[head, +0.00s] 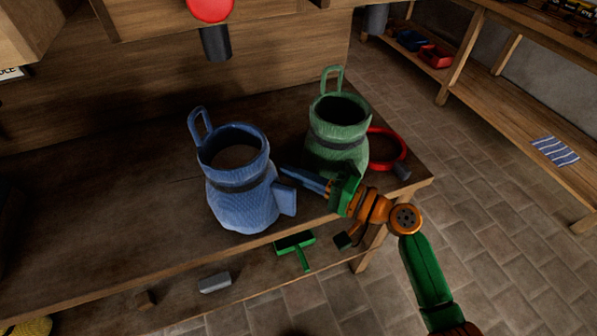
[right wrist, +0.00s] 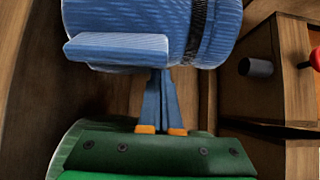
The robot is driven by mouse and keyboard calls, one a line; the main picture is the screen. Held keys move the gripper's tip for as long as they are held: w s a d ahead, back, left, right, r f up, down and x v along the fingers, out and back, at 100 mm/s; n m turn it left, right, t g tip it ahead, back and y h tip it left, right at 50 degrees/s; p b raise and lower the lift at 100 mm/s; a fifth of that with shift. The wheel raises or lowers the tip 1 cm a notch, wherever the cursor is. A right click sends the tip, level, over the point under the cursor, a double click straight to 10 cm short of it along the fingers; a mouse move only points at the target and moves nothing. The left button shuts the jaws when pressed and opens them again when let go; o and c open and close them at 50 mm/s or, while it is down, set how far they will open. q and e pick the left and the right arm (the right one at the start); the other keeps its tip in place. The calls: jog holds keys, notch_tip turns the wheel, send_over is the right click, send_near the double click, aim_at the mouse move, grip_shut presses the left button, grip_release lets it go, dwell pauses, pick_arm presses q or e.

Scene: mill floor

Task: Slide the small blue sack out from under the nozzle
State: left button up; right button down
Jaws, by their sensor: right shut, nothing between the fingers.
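The small blue sack (head: 240,195) stands upright on the wooden bench, open at the top, with a loop handle at its upper left and a flap low on its right side. A dark nozzle (head: 215,43) hangs from the woodwork behind and above it, below a red disc. The sack also fills the top of the right wrist view (right wrist: 150,25), with its flap nearest. My right gripper (head: 286,174) is shut and empty, at the sack's right side. Its blue fingers (right wrist: 158,78) point at the sack; I cannot tell whether they touch. My left gripper is not in view.
A green sack (head: 337,135) stands close behind my right gripper, with a red ring (head: 388,146) beside it near the bench's right edge. A second nozzle (head: 376,18) hangs at upper right. The bench (head: 90,235) left of the blue sack is clear.

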aim_at(210, 193)
jog(key=s+a, duration=0.1)
jog(key=a, duration=0.4)
jog(key=s+a+p, duration=0.1)
jog(key=a, duration=0.4)
jog(key=s+a+p, duration=0.1)
jog(key=a, duration=0.4)
jog(key=shift+s+a, duration=0.3)
jog(key=shift+s, duration=0.1)
